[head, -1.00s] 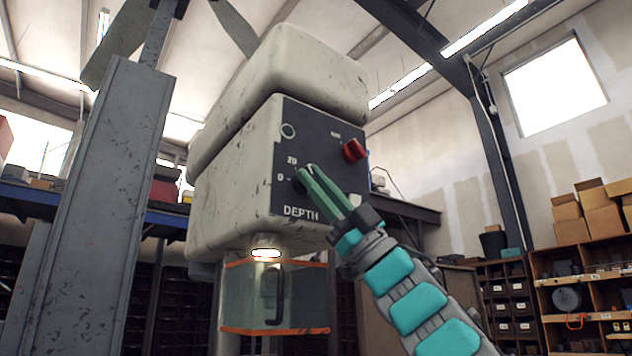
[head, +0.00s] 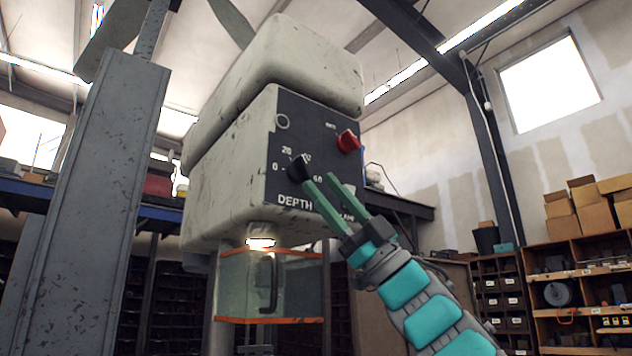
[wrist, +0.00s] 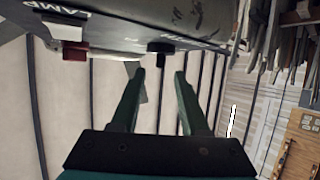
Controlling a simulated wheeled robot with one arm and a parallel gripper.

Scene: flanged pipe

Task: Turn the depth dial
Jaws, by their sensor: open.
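The depth dial (head: 299,167) is a black knob on the dark panel of the grey machine head, above the word DEPTH, with numbers around it. In the wrist view the black dial (wrist: 161,47) stands out from the panel, ahead of the fingertips. My gripper (head: 319,177) has green fingers, open and empty, a little to the right of and below the dial. In the wrist view the two fingers (wrist: 160,73) stand apart with a gap between their tips and the dial. The dial's pointer mark is too small to read.
A red switch (head: 348,141) sits on the same panel at upper right, and it also shows in the wrist view (wrist: 75,50). A clear guard with orange edges (head: 270,285) hangs below the head. A grey column (head: 98,210) stands at left.

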